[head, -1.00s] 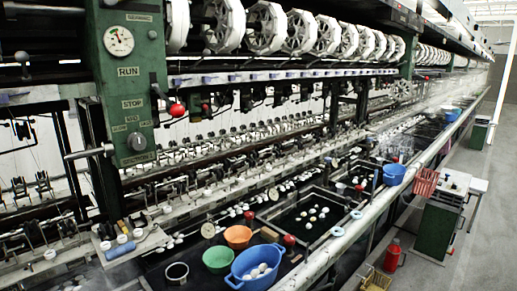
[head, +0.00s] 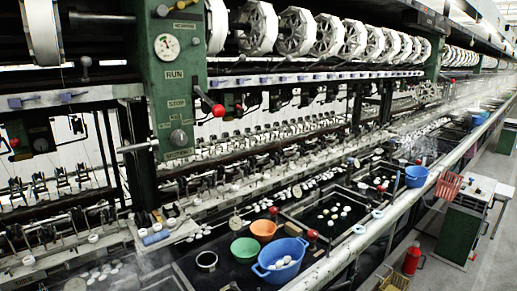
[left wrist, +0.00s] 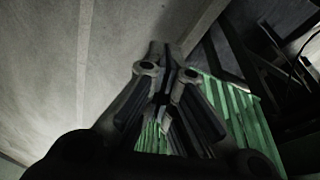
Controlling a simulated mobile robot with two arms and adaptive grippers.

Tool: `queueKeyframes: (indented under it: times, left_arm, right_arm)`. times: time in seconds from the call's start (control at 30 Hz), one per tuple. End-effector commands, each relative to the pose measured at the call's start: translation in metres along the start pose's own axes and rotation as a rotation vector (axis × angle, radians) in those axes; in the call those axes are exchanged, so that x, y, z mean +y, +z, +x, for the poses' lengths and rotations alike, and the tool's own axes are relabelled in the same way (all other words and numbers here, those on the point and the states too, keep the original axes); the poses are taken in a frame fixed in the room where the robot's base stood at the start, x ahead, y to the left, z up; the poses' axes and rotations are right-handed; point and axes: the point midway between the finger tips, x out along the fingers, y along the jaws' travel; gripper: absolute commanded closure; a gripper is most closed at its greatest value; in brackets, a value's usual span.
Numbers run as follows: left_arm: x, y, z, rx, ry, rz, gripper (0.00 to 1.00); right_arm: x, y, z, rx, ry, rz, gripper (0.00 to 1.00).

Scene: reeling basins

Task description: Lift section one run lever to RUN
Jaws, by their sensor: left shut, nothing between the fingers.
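The section one run lever is a short arm with a red knob (head: 218,110) on the right side of the green control post (head: 173,60) in the head view. It slopes down, its knob a little below the STOP label (head: 177,103) and well below the RUN label (head: 174,75). Neither gripper shows in the head view. In the left wrist view my left gripper (left wrist: 164,85) is shut and empty, against a pale grey surface and a green slatted thing (left wrist: 240,110). The lever cannot be made out in that view.
A long pale rail (head: 345,255) runs along the basins.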

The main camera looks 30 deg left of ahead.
Motion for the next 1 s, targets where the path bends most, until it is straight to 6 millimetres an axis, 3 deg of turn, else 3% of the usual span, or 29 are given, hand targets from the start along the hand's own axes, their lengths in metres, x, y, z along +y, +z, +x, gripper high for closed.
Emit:
queueKeyframes:
  times: [0.1,0.27,0.57,0.77,0.87,1.0]
  left_arm:
    - [-0.001,-0.006,-0.013,0.009,0.0,-0.001,1.0]
    - [0.007,-0.039,-0.013,0.097,0.036,-0.04,1.0]
    - [0.022,-0.115,-0.029,0.307,0.127,-0.138,1.0]
    - [0.035,-0.207,-0.067,0.565,0.248,-0.265,1.0]
    - [0.038,-0.258,-0.099,0.72,0.329,-0.348,1.0]
    - [0.036,-0.333,-0.163,0.967,0.47,-0.488,1.0]
  right_arm:
    - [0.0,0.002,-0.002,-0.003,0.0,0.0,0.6]
    - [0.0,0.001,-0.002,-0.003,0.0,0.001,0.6]
    - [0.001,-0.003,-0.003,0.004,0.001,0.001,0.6]
    - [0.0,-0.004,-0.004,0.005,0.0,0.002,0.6]
    - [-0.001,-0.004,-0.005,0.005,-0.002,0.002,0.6]
    - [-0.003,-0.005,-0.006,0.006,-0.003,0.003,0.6]
